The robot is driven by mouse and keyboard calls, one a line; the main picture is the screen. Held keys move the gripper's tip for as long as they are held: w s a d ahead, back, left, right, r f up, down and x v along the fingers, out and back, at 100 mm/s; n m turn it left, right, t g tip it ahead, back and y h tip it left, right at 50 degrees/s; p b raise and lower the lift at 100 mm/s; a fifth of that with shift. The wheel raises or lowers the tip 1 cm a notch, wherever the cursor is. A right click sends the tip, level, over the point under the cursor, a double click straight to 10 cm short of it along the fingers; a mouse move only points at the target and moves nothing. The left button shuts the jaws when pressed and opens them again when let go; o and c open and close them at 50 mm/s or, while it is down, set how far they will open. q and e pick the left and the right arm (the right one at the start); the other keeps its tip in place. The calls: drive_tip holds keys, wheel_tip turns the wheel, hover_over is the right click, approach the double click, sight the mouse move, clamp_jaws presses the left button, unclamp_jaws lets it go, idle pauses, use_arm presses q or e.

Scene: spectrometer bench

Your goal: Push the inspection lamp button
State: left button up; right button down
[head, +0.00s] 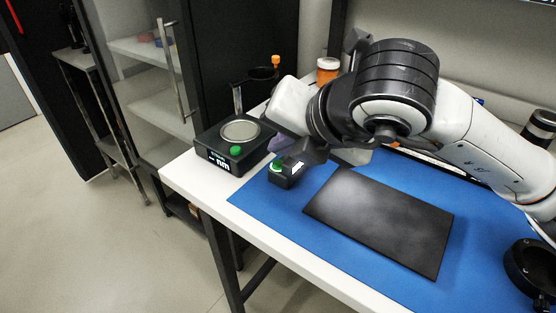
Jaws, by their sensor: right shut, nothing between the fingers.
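A small black box with a green button (277,168) and a white label sits on the blue mat near its left end; it looks like the lamp button. My right arm reaches in from the right, and its dark gripper (299,156) points down at this box, with the fingertips shut and empty, right at or just above the green button. I cannot tell whether they touch it. The fingers partly cover the box. My left gripper is not in view.
A black instrument (213,149) with a round plate, its own green button and an "nm" display stands to the left. A dark flat panel (385,222) lies on the blue mat (275,218). A glass-fronted cabinet is at left.

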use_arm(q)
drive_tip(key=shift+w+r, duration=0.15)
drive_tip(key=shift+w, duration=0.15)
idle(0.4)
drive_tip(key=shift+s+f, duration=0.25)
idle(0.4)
use_arm(e)
drive_tip(key=shift+f+b, duration=0.45)
drive_tip(key=shift+b, duration=0.45)
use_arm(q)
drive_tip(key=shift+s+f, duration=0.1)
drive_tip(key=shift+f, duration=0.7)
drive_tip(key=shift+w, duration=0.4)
